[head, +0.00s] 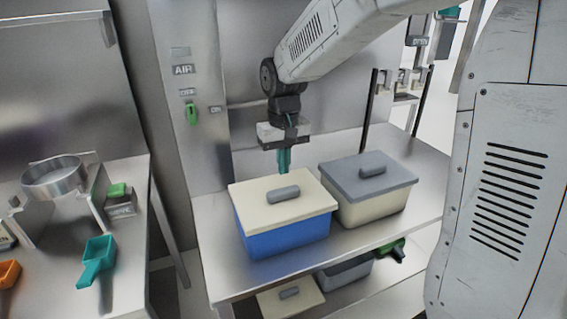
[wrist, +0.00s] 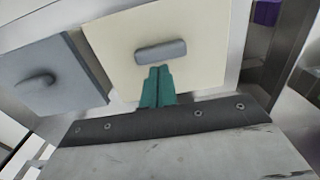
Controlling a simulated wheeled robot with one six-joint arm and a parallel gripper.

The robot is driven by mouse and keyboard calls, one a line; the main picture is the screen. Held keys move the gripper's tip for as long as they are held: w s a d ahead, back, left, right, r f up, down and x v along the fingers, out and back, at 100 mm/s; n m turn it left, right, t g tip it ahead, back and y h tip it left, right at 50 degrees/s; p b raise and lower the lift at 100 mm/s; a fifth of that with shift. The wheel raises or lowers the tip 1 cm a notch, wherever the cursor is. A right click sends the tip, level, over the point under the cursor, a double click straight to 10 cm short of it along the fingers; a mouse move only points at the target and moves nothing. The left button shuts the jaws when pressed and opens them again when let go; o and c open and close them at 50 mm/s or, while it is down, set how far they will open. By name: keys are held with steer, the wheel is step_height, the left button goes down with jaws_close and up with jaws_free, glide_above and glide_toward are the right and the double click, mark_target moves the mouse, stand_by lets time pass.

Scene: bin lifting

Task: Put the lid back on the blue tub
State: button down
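The blue tub (head: 287,239) stands on the steel bench. A cream lid (head: 256,192) with a grey handle (head: 283,194) lies on top of it, covering the opening and looking level. My gripper (head: 285,168) hangs pointing down above the lid's back edge, behind the handle and apart from it. Its teal fingers are together with nothing visible between them. The wrist view shows the closed fingers (wrist: 158,70) just short of the handle (wrist: 160,52) on the cream lid (wrist: 200,30). The tub's inside is hidden.
A cream tub (head: 376,209) with a grey lid (head: 350,180) stands close to the right of the blue tub. A side bench at left holds a teal scoop (head: 97,262) and a metal ring (head: 55,178).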

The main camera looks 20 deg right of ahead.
mark_target(283, 190)
steer(key=shift+f, duration=0.1)
steer(key=shift+f, duration=2.5)
step_height(283, 190, up, 7)
stand_by(0.7)
stand_by(0.4)
steer(key=s+d+r, duration=0.1)
steer(key=s+r, duration=0.1)
steer(key=s, duration=1.2)
steer(key=s+d+r+t, duration=0.1)
steer(key=s+d+r, duration=0.1)
steer(key=s, duration=1.2)
